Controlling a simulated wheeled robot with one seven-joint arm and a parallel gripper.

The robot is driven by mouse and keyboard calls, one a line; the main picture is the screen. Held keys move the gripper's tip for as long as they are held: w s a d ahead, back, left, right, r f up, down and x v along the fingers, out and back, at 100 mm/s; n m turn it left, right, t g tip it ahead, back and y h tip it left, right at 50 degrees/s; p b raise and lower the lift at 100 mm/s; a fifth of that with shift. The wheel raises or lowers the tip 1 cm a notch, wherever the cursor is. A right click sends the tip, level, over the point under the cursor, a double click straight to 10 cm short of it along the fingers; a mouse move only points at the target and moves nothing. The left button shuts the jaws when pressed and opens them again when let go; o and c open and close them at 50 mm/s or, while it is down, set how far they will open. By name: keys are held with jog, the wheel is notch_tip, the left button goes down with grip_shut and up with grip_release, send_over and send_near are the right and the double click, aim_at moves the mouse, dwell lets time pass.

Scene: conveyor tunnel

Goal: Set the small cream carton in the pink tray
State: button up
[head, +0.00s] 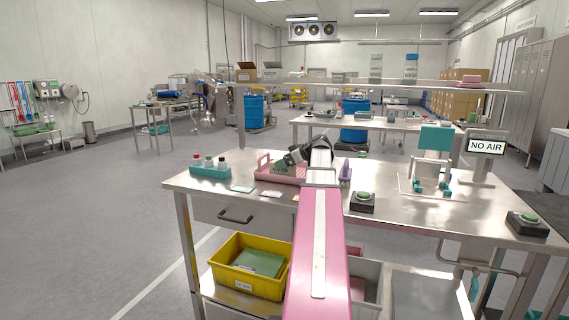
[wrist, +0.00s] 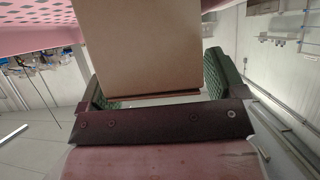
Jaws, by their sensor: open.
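The pink tray (head: 285,178) lies on the steel workbench, left of my arm, with a raised handle at its left end. My gripper (wrist: 165,82) reaches down at the tray, its dark wrist above the tray's right part in the head view. In the wrist view a plain tan-cream carton (wrist: 140,45) stands between the two open green-padded fingers. Pink perforated tray walls (wrist: 38,40) show at the upper left there. In the head view the carton cannot be made out behind the gripper. Whether its base touches the tray floor cannot be told.
A teal rack of bottles (head: 210,170) stands left of the tray. Cards (head: 243,189) lie in front of it. A teal fixture (head: 432,165) and NO AIR sign (head: 486,147) stand farther right.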

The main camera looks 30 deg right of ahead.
jog(key=v, duration=1.2)
jog(key=shift+s, duration=0.1)
dwell(0.9)
